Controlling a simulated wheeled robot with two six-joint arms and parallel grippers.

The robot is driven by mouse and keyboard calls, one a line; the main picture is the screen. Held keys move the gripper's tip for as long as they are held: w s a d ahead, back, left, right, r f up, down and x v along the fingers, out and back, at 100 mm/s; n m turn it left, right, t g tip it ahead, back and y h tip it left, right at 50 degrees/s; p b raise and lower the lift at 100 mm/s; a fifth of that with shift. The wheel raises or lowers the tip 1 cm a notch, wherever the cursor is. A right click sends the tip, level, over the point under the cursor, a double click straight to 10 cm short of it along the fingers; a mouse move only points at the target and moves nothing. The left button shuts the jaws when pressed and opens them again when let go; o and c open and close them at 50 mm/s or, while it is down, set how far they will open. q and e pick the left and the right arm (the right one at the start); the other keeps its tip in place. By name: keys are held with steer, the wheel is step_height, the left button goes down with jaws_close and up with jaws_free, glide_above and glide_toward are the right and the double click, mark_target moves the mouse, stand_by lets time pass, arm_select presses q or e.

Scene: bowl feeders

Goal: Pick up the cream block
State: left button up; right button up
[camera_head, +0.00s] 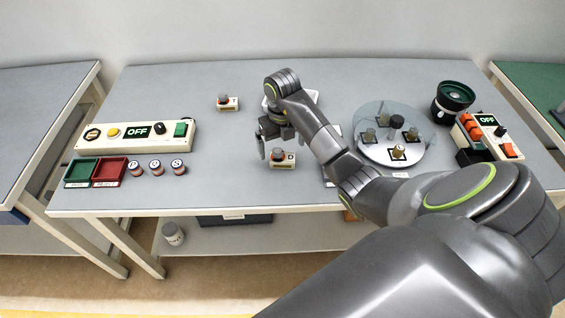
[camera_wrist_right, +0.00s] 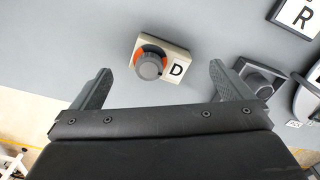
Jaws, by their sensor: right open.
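A cream block (camera_head: 283,164) with a dark grey knob on an orange ring stands on the grey table in the head view. It also shows in the right wrist view (camera_wrist_right: 181,56), where its white label reads D. My right gripper (camera_head: 277,151) is open and empty, just above and behind this block. In the wrist view the block lies ahead of and between the two fingertips (camera_wrist_right: 161,72), apart from both. A second, similar cream block (camera_head: 227,104) stands farther back on the table. My left gripper is not in view.
A control box (camera_head: 150,134) reading OFF, a green tray (camera_head: 82,171), a red tray (camera_head: 110,171) and several small jars stand at the left. A glass-topped round feeder (camera_head: 378,152) and another control box (camera_head: 490,137) are at the right. The table between the jars and the block is clear.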

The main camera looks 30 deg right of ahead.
mark_target(281, 150)
steer(key=shift+f+b, duration=0.45)
steer(key=shift+f, duration=0.25)
steer(key=shift+a+f+p, duration=0.1)
steer(key=shift+f+p, duration=0.2)
steer(key=shift+p, duration=0.1)
steer(key=shift+w+f, duration=0.1)
steer(key=shift+f, duration=1.25)
steer(key=shift+c, duration=0.5)
steer(key=c, duration=1)
steer(key=shift+c, duration=0.2)
